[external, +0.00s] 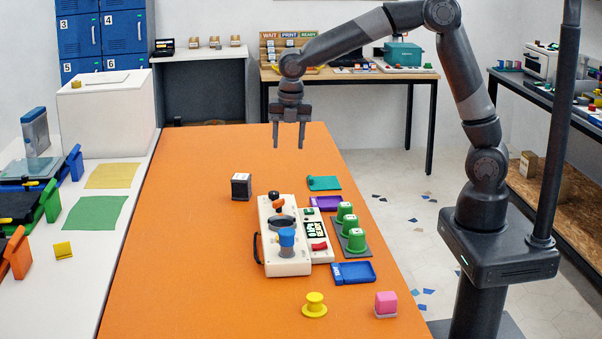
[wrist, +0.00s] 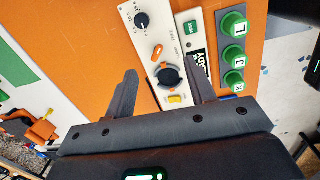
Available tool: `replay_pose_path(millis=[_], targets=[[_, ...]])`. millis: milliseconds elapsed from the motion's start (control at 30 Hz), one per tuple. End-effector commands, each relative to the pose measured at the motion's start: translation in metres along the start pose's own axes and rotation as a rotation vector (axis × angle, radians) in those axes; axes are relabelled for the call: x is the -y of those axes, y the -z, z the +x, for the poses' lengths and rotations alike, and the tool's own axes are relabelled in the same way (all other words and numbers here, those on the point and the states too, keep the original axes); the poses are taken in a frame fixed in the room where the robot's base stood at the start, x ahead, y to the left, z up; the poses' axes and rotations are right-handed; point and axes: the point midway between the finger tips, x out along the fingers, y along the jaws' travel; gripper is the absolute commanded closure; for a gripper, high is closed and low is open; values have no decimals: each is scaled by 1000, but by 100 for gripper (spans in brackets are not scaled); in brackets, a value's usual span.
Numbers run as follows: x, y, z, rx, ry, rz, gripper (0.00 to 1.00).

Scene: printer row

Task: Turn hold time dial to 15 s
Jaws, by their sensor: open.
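A cream control box (external: 290,265) lies on the orange table. At its far end is a small black dial (external: 274,196). In the wrist view this dial (wrist: 142,20) has a white pointer mark and a printed scale around it; the numbers are too small to read. An orange lever (wrist: 158,50) and a larger black round part with orange marks (wrist: 168,77) follow along the box. A blue knob (external: 287,238) stands at its near end. My gripper (external: 289,146) is open and empty, pointing down, high above the table beyond the box. Its fingers (wrist: 161,74) also show in the wrist view.
Several green cups (external: 346,210) stand on a grey strip right of the box. A black block (external: 241,186) stands to its left. Purple, blue and teal trays lie around it. A yellow spool (external: 315,303) and pink block (external: 385,303) are nearer. The orange table's left side is clear.

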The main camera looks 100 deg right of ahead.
Motion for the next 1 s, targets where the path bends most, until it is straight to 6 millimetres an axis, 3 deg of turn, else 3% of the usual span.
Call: replay_pose_path(millis=[100,300,567,1000], targets=[[-20,-17,27,-30,29,-116,50],[-36,-32,51,-64,47,-238,50],[-38,-34,72,-70,51,-264,50],[-33,-29,149,-71,50,-263,50]])
